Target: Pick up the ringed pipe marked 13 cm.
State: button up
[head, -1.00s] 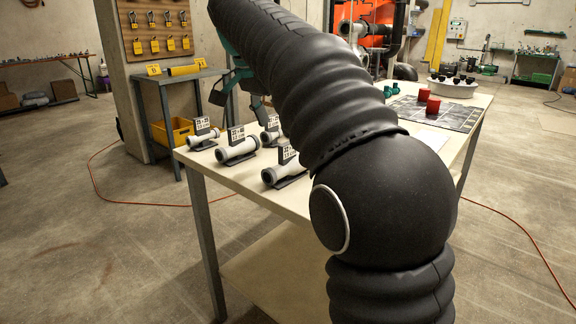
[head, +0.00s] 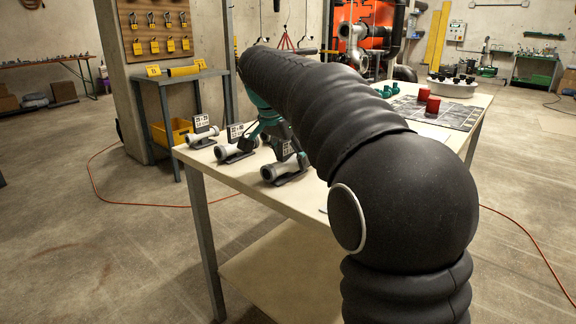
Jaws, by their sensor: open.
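The cards are too small to read, so I cannot tell which pipe is marked 13 cm or ringed. My gripper (head: 268,150), teal and black, is open and low among the pipes, with its fingers spread.
The pale table (head: 245,181) holds red cylinders (head: 432,104) on a dark patterned mat (head: 455,113) and teal fittings (head: 389,91) at the far right. My arm hides the table's middle.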

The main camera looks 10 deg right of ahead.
jog(key=shift+c, duration=0.2)
grip_shut()
